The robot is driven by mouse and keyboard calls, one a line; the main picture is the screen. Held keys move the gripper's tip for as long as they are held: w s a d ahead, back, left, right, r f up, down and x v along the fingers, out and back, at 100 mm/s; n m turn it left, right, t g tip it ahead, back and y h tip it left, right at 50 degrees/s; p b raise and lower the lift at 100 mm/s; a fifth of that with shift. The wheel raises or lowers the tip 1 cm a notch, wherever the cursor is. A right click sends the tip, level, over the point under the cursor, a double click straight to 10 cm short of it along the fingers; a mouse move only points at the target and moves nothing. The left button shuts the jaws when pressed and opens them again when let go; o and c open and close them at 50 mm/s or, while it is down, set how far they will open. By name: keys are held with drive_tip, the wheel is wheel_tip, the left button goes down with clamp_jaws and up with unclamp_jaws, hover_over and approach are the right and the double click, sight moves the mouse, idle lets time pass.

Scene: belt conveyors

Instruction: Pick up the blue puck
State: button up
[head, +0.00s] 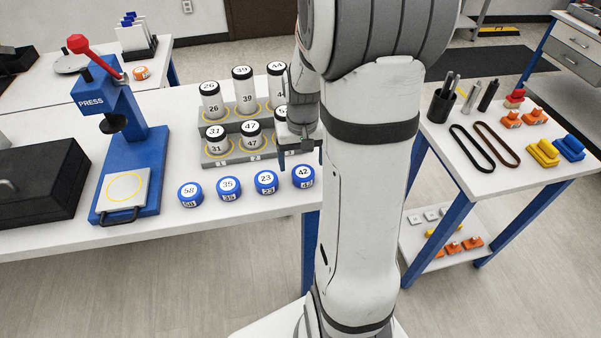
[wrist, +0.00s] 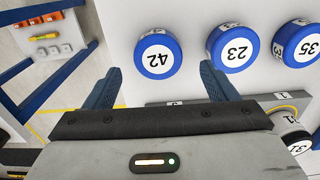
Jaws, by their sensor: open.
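Several blue pucks with white numbered tops stand in a row on the white table, in front of a grey stepped rack. In the head view they are puck 58 (head: 190,194), puck 35 (head: 229,188), puck 23 (head: 266,182) and puck 42 (head: 304,176). My gripper (head: 300,166) is open and empty, above the table near puck 42, partly hidden by my arm. In the wrist view, puck 42 (wrist: 158,54) lies beyond and between the open fingertips (wrist: 160,82). Puck 23 (wrist: 234,48) is just beyond the right finger, and puck 35 (wrist: 298,43) is farther right.
The grey rack (head: 222,158) holds several numbered white-and-black cylinders close behind the pucks. A blue press (head: 140,165) with a red lever stands at the left. A side table (head: 460,140) with belts and coloured parts is at the right. The table's front edge is near the pucks.

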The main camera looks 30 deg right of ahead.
sight(303, 171)
wheel_tip(303, 171, down, 4)
drive_tip(key=shift+s+r, duration=0.1)
drive_tip(key=shift+r, duration=0.1)
drive_tip(key=c, duration=1.1)
